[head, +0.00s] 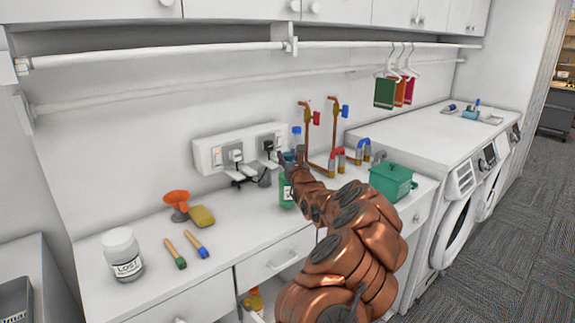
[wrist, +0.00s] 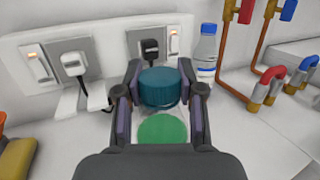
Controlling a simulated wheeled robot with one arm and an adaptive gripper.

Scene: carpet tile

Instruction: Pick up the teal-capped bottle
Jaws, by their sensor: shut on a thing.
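The teal-capped bottle has a green body (head: 286,192) in the head view, standing upright at the back of the white counter below the socket panel. In the wrist view its teal cap (wrist: 158,87) sits between the two fingers of my gripper (wrist: 158,98). My gripper is shut on the bottle near its top. In the head view my gripper (head: 290,160) and arm cover part of the bottle. Whether its base touches the counter is hard to tell.
A clear blue-capped bottle (wrist: 206,52) stands close behind on the right. Copper pipes with taps (head: 333,120) and a green box (head: 391,181) are to the right. A white jar (head: 123,254), brushes (head: 176,254), an orange plunger-like item (head: 177,203) and a yellow sponge (head: 202,216) lie left.

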